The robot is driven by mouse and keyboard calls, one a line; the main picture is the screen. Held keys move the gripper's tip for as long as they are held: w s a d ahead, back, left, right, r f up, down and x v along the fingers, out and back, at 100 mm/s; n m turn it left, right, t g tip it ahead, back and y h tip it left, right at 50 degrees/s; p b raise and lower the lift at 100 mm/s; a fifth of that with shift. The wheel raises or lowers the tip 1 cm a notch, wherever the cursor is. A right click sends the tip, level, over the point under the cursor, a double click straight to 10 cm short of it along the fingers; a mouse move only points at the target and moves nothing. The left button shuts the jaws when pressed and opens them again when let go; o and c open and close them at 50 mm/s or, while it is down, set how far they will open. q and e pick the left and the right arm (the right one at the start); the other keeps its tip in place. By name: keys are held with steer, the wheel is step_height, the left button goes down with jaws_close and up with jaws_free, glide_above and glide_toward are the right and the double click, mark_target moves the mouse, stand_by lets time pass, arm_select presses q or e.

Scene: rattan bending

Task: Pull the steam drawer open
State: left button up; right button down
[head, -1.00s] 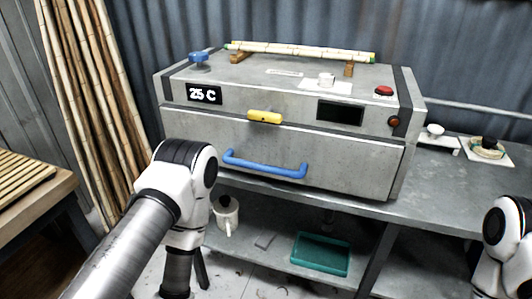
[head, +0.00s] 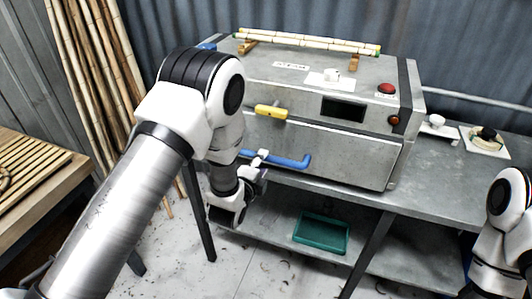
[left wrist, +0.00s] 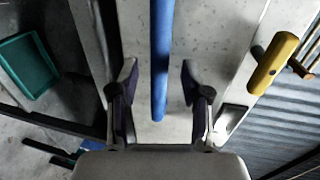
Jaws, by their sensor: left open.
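The steam drawer (head: 340,155) is the grey front of the metal box on the bench, and it looks closed. My left gripper (head: 262,168) is at the handle. In the left wrist view the blue handle (left wrist: 161,60) runs between the two open fingers of my left gripper (left wrist: 160,82), with a gap on each side. A yellow handle (head: 271,112) sits above the drawer; it also shows in the left wrist view (left wrist: 273,62). My right gripper is out of view.
A green tray (head: 321,234) lies on the shelf below. A slatted wooden table (head: 50,190) stands at left.

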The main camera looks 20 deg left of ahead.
arm_select(q)
steer(key=w, duration=0.4)
steer(key=shift+w+d+f+p, duration=0.1)
steer(key=shift+f+p, duration=0.3)
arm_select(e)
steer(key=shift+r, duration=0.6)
arm_select(q)
jaws_close()
steer(key=shift+f, duration=0.1)
